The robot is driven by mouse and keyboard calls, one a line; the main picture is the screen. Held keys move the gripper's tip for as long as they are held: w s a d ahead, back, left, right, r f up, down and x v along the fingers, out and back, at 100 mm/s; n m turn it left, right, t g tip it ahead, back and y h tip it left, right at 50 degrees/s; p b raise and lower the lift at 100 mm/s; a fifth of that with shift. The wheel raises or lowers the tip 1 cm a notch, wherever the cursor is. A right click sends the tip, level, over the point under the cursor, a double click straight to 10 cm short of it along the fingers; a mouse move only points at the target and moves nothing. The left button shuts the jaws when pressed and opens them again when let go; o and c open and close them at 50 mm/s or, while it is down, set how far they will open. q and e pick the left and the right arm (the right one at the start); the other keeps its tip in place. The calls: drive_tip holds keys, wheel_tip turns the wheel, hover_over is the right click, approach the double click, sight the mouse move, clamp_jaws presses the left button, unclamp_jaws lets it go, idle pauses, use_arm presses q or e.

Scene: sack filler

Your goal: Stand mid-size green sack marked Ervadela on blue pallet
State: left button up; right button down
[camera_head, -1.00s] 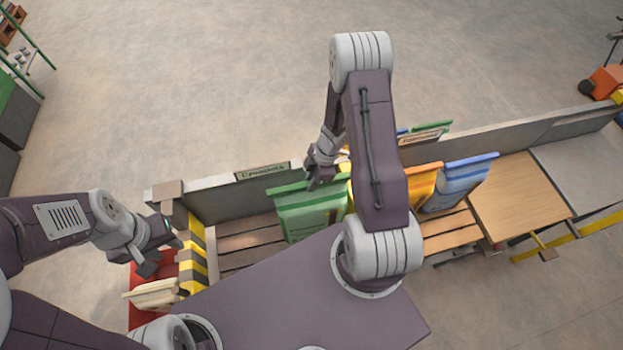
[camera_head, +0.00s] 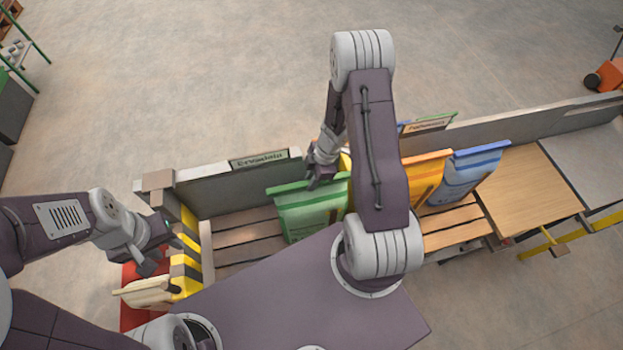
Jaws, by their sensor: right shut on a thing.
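A green sack (camera_head: 312,210) stands in the slatted trough, leaning a little, its lower front partly hidden by my own body. Any name on its face is too small to read. My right gripper (camera_head: 322,178) is shut on the sack's top edge. My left gripper (camera_head: 160,258) is empty and its fingers look apart, beside the yellow-black striped end post. I see no blue pallet in this view.
An orange sack (camera_head: 427,178) and a blue sack (camera_head: 465,178) stand right of my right arm. A wooden board (camera_head: 530,195) lies beyond them. A grey wall (camera_head: 215,187) carrying name signs backs the trough.

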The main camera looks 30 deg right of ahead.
drive_tip(key=c, duration=1.3)
unclamp_jaws()
drive_tip(key=shift+c, duration=0.2)
drive_tip(key=shift+o, duration=0.7)
drive_tip(key=p+v, duration=0.3)
drive_tip(key=v, duration=0.6)
drive_tip(key=shift+s, duration=0.1)
